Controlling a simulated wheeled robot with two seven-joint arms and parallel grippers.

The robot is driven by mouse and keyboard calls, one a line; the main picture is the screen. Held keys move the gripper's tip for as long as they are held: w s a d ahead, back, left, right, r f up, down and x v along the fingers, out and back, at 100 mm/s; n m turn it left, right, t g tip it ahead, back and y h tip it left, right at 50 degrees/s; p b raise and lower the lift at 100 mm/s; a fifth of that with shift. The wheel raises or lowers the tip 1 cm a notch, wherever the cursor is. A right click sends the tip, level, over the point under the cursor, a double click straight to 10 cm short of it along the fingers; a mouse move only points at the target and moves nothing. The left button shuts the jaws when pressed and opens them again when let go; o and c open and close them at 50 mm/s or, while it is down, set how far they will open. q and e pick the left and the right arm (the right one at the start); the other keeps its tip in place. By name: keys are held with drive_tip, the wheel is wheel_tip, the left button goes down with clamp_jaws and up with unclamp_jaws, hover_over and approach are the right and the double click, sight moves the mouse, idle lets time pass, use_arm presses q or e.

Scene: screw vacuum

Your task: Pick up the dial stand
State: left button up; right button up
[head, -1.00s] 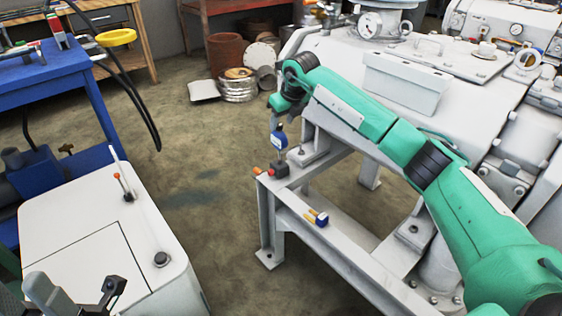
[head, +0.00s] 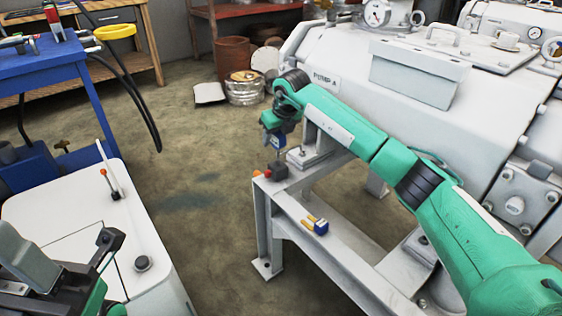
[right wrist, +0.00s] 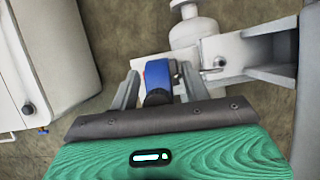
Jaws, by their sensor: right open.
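The dial stand (head: 278,170) stands on the near corner of the grey steel frame, with a dark base. Its blue dial part is largely covered by my gripper in the head view. My right gripper (head: 276,138) is right over it, pointing down. In the right wrist view, the blue dial stand (right wrist: 158,76) shows between the two open fingers of my right gripper (right wrist: 158,88); I cannot tell whether either finger touches it. My left gripper (head: 70,262) is partly in view at the lower left, over the white cabinet, and its jaw state is unclear.
A small blue item with yellow parts (head: 316,225) lies on the frame rail (head: 340,258), nearer than the dial stand. The big white pump (head: 340,60) stands behind and right of my right arm. A white cabinet (head: 60,215) is at left, with open floor between.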

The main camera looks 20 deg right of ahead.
drive_tip(key=shift+f, duration=0.1)
clamp_jaws()
drive_tip(key=shift+w, duration=0.1)
idle(1.4)
